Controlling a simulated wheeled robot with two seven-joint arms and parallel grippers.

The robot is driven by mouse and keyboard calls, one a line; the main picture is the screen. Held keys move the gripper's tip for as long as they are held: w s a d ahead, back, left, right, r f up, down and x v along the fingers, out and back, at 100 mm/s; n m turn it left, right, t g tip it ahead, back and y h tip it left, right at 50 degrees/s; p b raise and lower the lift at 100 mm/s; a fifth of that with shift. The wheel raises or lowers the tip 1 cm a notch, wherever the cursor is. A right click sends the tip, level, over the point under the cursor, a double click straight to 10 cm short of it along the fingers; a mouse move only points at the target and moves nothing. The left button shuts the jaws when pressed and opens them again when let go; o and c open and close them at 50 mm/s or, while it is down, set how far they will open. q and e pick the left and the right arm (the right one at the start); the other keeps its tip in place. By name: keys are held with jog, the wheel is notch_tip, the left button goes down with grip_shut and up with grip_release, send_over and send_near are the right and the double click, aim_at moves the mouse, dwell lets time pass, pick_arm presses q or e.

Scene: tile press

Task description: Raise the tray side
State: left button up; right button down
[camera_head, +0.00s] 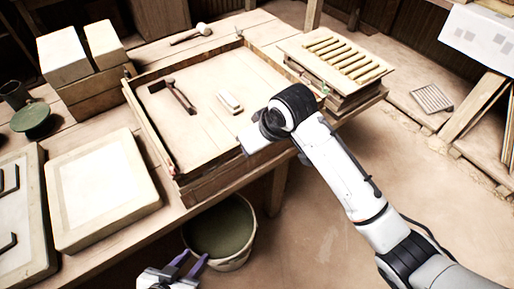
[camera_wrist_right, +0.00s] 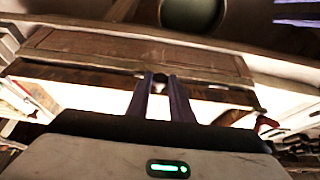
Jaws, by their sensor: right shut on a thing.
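The wooden tray (camera_head: 133,98) lies on the bench with low side boards around a pale floor. Its near side board (camera_head: 205,178) runs along the bench front and is partly covered by my right arm. In the right wrist view, my right gripper (camera_wrist_right: 163,80) is shut on a small part at the brown tray side (camera_wrist_right: 90,74); the gripped part is mostly hidden between the fingers. In the head view the right fingertips are hidden behind the wrist. My left gripper (camera_head: 194,262) is open and empty, low in front of the bench, beside the bucket.
A rack of strips (camera_head: 340,58) is at the right; a pale slab (camera_head: 103,190) and blocks (camera_head: 63,57) are at the left.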

jog(key=shift+w+a+r+g, duration=0.1)
jog(key=shift+w+g, duration=0.05)
jog(key=shift+g, duration=0.15)
dwell(0.4)
jog(key=c, duration=1.6)
grip_release()
jog(key=shift+r, duration=0.1)
jog(key=v, duration=1)
jog(key=shift+a+r, duration=0.1)
jog(key=shift+a, duration=0.05)
